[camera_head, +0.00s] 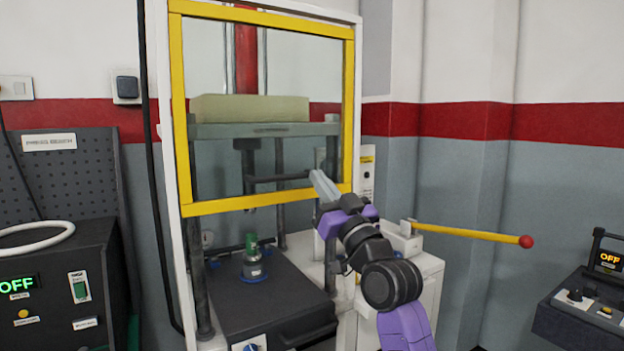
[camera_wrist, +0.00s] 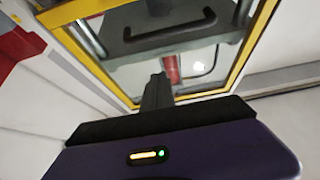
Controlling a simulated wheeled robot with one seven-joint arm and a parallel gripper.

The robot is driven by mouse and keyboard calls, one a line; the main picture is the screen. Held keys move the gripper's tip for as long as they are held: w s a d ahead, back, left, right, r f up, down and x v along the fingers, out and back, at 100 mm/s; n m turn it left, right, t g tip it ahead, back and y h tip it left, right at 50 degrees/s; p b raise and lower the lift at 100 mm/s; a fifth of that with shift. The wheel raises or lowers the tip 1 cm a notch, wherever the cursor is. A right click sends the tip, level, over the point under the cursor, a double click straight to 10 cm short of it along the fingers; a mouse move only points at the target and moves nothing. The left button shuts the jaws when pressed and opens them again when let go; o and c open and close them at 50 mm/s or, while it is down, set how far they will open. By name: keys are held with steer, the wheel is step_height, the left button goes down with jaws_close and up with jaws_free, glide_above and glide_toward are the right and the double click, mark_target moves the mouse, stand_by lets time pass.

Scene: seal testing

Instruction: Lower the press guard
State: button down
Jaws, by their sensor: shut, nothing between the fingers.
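The press guard (camera_head: 181,110) is a clear panel in a yellow frame, raised over the front of the press. Its bottom bar hangs well above the dark press bed. A dark bar handle (camera_head: 278,179) shows just above the bottom bar; it also appears in the wrist view (camera_wrist: 170,36). My gripper (camera_head: 318,178) is shut and empty, in front of the guard's lower right corner, close to the handle's right end. In the wrist view my gripper (camera_wrist: 158,82) points up toward the yellow frame (camera_wrist: 95,8). I cannot tell whether it touches the guard.
A green-topped fitting (camera_head: 252,262) stands on the press bed (camera_head: 270,300) below the guard. A yellow lever with a red knob (camera_head: 525,241) sticks out to the right of my arm. Control boxes stand at left (camera_head: 60,270) and far right (camera_head: 585,305).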

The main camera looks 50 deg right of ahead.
mark_target(302, 174)
steer(key=p+x, duration=0.3)
steer(key=x, duration=0.5)
steer(key=f, duration=0.1)
steer(key=w+f, duration=0.1)
steer(key=f, duration=0.1)
steer(key=shift+d+f, duration=0.2)
steer(key=shift+f, duration=0.1)
steer(key=shift+f, duration=0.1)
step_height(302, 174, down, 31)
steer(key=b, duration=3.1)
